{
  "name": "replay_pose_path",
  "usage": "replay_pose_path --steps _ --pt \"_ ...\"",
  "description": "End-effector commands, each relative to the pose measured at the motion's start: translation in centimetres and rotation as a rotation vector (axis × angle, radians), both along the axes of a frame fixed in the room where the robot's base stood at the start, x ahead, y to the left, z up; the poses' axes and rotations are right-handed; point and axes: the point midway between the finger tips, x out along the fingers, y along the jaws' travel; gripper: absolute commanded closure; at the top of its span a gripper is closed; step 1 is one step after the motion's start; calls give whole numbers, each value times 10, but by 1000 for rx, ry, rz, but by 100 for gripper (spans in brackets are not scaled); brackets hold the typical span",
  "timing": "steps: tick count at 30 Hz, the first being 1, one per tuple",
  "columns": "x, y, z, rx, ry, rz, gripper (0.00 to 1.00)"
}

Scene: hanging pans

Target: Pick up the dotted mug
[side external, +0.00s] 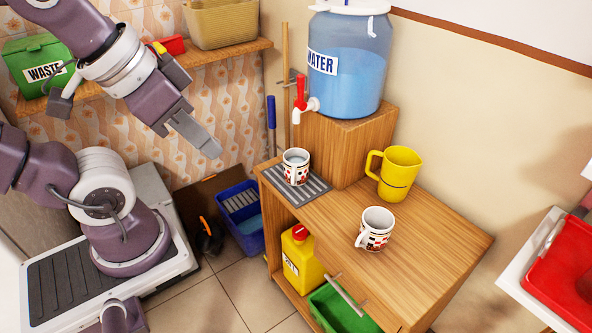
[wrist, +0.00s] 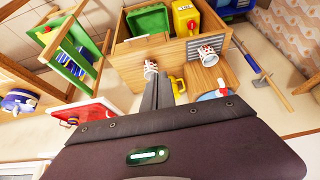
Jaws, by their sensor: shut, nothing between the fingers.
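A white mug with a red and dark pattern (side external: 375,232) stands upright on the wooden cabinet top, its handle toward the front left. A similar patterned white mug (side external: 296,169) stands on the grey striped mat below the tap. I cannot tell which pattern is dots. Both also show in the wrist view, one at the left of my fingers (wrist: 150,67) and one further right (wrist: 207,56). A plain yellow mug (side external: 397,175) stands behind. My gripper (side external: 212,148) is shut and empty, in the air left of the cabinet and above its top, touching no mug.
A water dispenser (side external: 347,65) with a red-handled tap stands on a wooden block at the back. A shelf (side external: 225,57) runs along the left wall. A red container (side external: 565,280) is at the right. The cabinet's front right top is clear.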

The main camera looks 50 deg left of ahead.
Motion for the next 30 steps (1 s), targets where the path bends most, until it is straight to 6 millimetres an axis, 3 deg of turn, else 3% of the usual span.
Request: replay_pose_path --steps 4,5,19,27,29,30 --pt "0 0 0 0 0 0 100" --pt "0 0 0 0 0 0 96" --pt "0 0 0 0 0 0 5" --pt "1 0 0 0 0 0 5" --pt "10 1 1 -5 -10 11 5" --pt "26 3 2 -12 -25 28 5"
